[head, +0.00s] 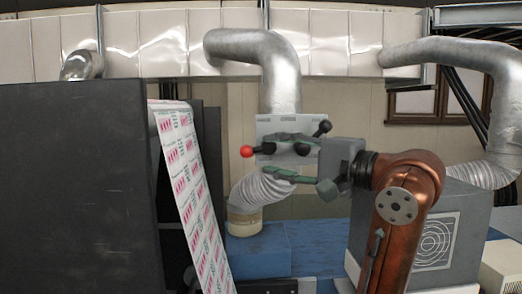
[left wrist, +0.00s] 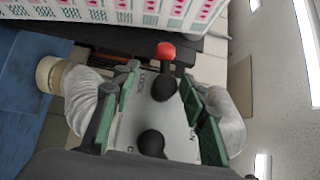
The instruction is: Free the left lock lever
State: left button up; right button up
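A pale plate (head: 262,127) carries two black lever hubs. The left lever has a red ball knob (head: 247,151) pointing left from its black hub (head: 267,147). The right lever ends in a black knob (head: 323,128) pointing up and right. My left gripper (head: 279,157) is open, its green-padded fingers above and below the levers. In the left wrist view, the open gripper (left wrist: 166,92) has the plate between its fingers, with the red knob (left wrist: 166,52) just beyond the fingertips. Whether a finger touches a lever cannot be told. My right gripper is not in view.
A dark machine panel (head: 80,185) fills the left, with a printed web (head: 190,190) beside it. A silver duct (head: 275,65) hangs behind the plate. A grey box with a fan grille (head: 438,240) stands at right behind my arm. A blue surface (head: 262,250) lies below.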

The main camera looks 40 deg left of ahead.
aim_at(252, 152)
pick_arm(q)
jog(key=s+a, duration=0.2)
jog(key=a, duration=0.1)
jog(key=a+p, duration=0.1)
jog(key=shift+s+a+r, duration=0.35)
jog(key=shift+s+a, duration=0.05)
jog(key=shift+w+a+f+p, duration=0.2)
jog(key=shift+w+a, duration=0.15)
jog(key=shift+a, duration=0.2)
jog(key=shift+w+a+f+p, duration=0.15)
jog(key=shift+w+a, duration=0.15)
jog(key=shift+a, duration=0.2)
jog(key=shift+w, duration=0.5)
jog(key=shift+s+r, duration=0.15)
jog(key=shift+s, duration=0.45)
jog(key=shift+c, duration=0.4)
jog(key=shift+w+a, duration=0.1)
jog(key=shift+w, duration=0.25)
jog(key=c, duration=0.3)
jog(key=shift+s, duration=0.15)
jog(key=c, duration=0.5)
jog(key=shift+c, duration=0.9)
grip_shut()
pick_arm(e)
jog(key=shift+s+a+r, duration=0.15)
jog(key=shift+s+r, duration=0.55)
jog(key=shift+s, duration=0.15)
